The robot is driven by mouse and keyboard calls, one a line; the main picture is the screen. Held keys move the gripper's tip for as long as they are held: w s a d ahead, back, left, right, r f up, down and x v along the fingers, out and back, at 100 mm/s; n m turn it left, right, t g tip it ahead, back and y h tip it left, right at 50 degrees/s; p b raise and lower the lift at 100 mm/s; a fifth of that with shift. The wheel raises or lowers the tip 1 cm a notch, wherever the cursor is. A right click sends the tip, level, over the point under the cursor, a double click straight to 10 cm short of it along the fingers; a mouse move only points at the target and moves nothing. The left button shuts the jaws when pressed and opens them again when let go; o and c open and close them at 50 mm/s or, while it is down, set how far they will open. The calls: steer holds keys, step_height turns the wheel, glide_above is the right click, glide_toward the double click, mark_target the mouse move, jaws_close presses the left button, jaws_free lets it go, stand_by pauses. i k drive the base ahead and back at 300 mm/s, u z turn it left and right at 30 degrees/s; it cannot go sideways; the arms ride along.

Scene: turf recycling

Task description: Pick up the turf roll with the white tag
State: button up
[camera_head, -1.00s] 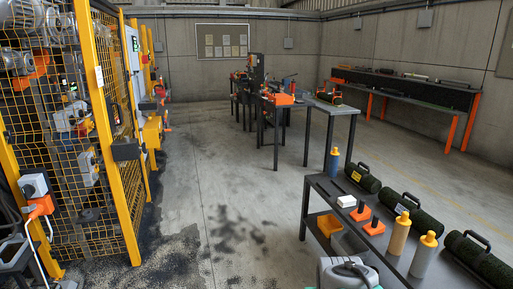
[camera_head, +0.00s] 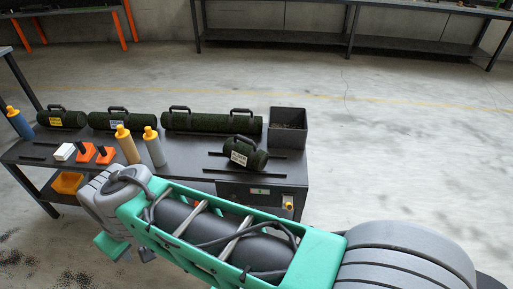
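A short dark green turf roll (camera_head: 257,159) with a black handle and a white tag (camera_head: 239,158) lies at the right part of the dark workbench (camera_head: 190,161). Another roll (camera_head: 122,120) at the back of the bench has a pale bluish tag (camera_head: 117,125). A roll with a yellow tag (camera_head: 56,121) lies left of it. A longer roll (camera_head: 212,123) with two handles and no visible tag lies at the back. My teal and grey arm crosses the front of the view, below the bench top. I cannot make out my gripper's fingers.
A dark open bin (camera_head: 287,128) is at the bench's back right. Floor to the right is clear.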

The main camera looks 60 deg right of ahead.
mark_target(243, 150)
steer(key=z, duration=1.8)
steer(key=k, duration=0.35)
steer(key=u, duration=0.75)
steer(key=i, duration=0.95)
steer(key=u, duration=0.5)
